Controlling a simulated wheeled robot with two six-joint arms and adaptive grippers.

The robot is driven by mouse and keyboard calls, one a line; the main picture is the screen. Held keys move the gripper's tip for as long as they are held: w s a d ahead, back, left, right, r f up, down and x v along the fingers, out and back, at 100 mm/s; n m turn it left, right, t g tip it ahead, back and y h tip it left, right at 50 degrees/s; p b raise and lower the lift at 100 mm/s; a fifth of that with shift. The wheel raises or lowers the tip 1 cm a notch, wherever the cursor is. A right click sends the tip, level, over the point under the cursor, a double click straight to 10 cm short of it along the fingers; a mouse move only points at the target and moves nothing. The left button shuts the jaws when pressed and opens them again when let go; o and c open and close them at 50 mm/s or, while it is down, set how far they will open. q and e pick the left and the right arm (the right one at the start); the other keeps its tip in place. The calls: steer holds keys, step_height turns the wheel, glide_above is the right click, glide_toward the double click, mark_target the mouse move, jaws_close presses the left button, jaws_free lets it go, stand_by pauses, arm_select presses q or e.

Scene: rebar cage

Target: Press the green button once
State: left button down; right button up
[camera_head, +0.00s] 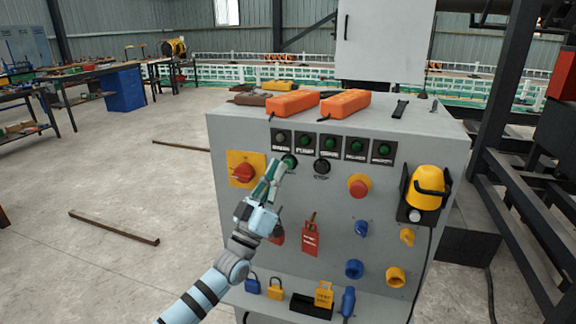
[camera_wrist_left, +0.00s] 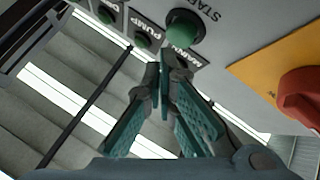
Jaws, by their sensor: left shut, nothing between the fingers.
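The green button (camera_head: 289,159) is on the front of the grey control cabinet, below the row of dark indicator plates. In the left wrist view the round green button (camera_wrist_left: 185,27) stands out near the top, beside the letters "STAR". My left gripper (camera_head: 283,164) has its teal fingers shut and empty, with the tips right at the button in the head view. In the left wrist view the gripper tips (camera_wrist_left: 165,66) are close to the button, slightly off to its side; I cannot tell whether they touch. My right gripper is not in view.
A black button (camera_head: 322,167) is right of the green one. A red knob on a yellow plate (camera_head: 243,171) is to the left. A red emergency button (camera_head: 359,186), red tag (camera_head: 311,237) and yellow lamp (camera_head: 426,187) are also on the cabinet front (camera_head: 335,205). Orange boxes lie on top.

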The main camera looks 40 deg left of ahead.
arm_select(q)
steer(key=shift+w+a+b, duration=0.1)
steer(key=shift+w+b, duration=0.2)
steer(key=shift+w, duration=0.1)
steer(key=shift+w+a+b, duration=0.3)
steer(key=shift+w+b, duration=0.45)
steer(key=shift+b, duration=0.3)
stand_by(1.1)
steer(key=shift+r, duration=0.1)
steer(key=s+p, duration=0.2)
steer(key=p, duration=0.1)
steer(key=shift+s+d, duration=0.1)
steer(key=shift+d, duration=0.3)
stand_by(0.3)
